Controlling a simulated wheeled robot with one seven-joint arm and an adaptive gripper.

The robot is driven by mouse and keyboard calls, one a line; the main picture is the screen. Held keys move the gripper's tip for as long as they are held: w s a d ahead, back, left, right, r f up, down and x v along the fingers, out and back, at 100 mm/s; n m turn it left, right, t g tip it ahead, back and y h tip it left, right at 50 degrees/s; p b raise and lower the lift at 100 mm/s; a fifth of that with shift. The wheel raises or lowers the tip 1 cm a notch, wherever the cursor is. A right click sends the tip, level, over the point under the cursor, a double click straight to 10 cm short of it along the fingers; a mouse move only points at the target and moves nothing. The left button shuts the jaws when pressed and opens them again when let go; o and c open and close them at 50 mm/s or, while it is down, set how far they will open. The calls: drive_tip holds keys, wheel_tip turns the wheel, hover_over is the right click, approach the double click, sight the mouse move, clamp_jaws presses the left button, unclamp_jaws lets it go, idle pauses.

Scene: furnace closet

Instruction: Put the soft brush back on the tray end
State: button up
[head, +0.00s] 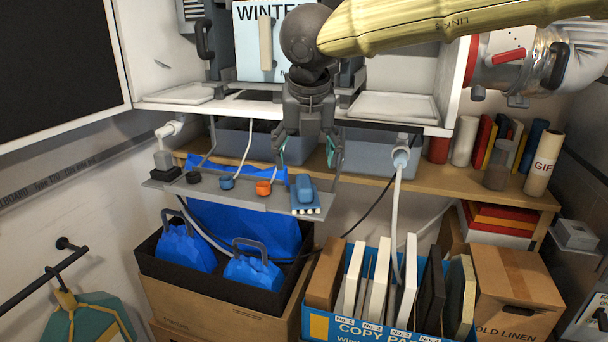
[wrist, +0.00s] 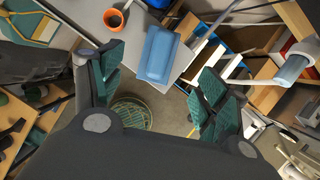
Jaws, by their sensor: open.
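The soft brush (head: 305,193) is blue with pale bristle tufts along its near lower edge. It appears to rest at the right end of the narrow grey tray (head: 228,197). In the wrist view the brush (wrist: 158,55) lies over the tray's corner, with the tray (wrist: 118,68) to its left. My gripper (head: 306,152) is open and empty above the brush, pointing down. In the wrist view the green-padded fingers (wrist: 160,82) stand apart on either side, the brush showing between and beyond them. Contact between brush and tray is partly hidden.
An orange cup (head: 264,188), a blue cup (head: 227,182) and a black one sit along the tray. A white shelf (head: 405,119) overhangs behind. Below stand a box of blue bags (head: 258,270) and a blue box of files (head: 348,329). A pale hose hangs to the right.

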drive_tip(key=shift+v, duration=1.1)
idle(0.6)
